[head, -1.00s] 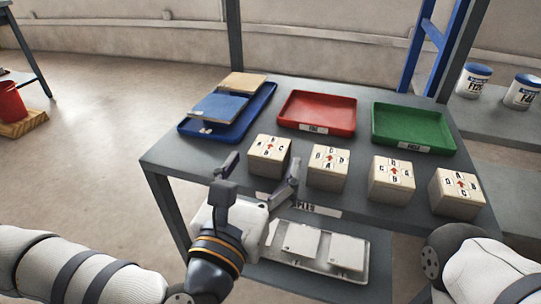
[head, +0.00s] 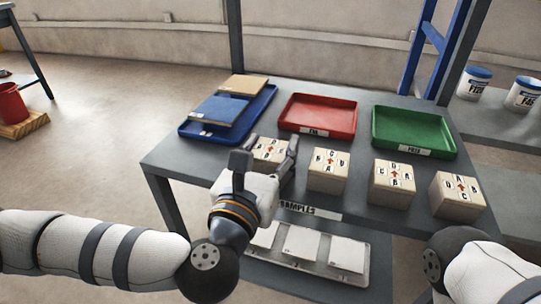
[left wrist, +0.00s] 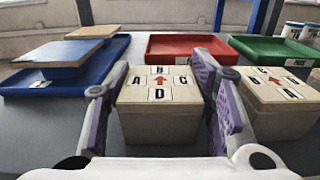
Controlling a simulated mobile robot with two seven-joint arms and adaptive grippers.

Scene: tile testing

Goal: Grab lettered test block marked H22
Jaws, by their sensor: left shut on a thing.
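Several pale lettered blocks with a red arrow on top stand in a row on the grey table (head: 180,160). My left gripper (head: 267,157) is shut on the leftmost block (head: 270,149), with one finger on each side. In the left wrist view this block (left wrist: 160,122) shows letters B, A, C and D around its arrow. The others are a second block (head: 329,172), a third block (head: 391,184) and a rightmost block (head: 458,195). I cannot read H22 on any of them. My right gripper is out of view.
Behind the row are a blue tray (head: 191,127) holding tiles, a red tray (head: 318,115) and a green tray (head: 413,128). A lower shelf holds a tray with white tiles (head: 300,243). The second block stands close beside my left gripper's right finger.

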